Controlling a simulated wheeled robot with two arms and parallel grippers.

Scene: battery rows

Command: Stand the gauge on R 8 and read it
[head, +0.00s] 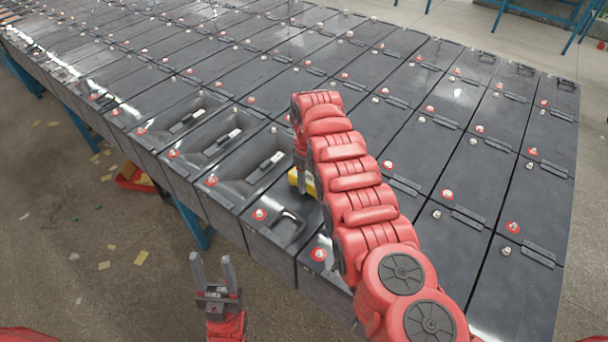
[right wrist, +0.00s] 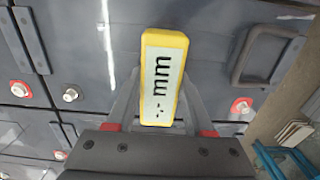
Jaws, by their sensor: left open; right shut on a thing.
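The gauge (right wrist: 164,78) is a small yellow block with a pale display, seen sideways in the right wrist view. The display shows "mm" with what look like dashes and a point, no digits. My right gripper (right wrist: 160,112) is shut on the gauge, one finger at each side. In the head view only a yellow part of the gauge (head: 308,183) shows beside my right arm, over the near battery rows. Whether it touches a battery I cannot tell. No R 8 label is readable. My left gripper (head: 213,270) is open and empty, in front of the table's near edge.
Dark batteries with red and silver terminals fill the table in rows. Several near ones have recessed tops, such as this battery (head: 216,150). A handle (right wrist: 268,52) shows right of the gauge in the right wrist view. A red bin (head: 130,181) sits on the floor.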

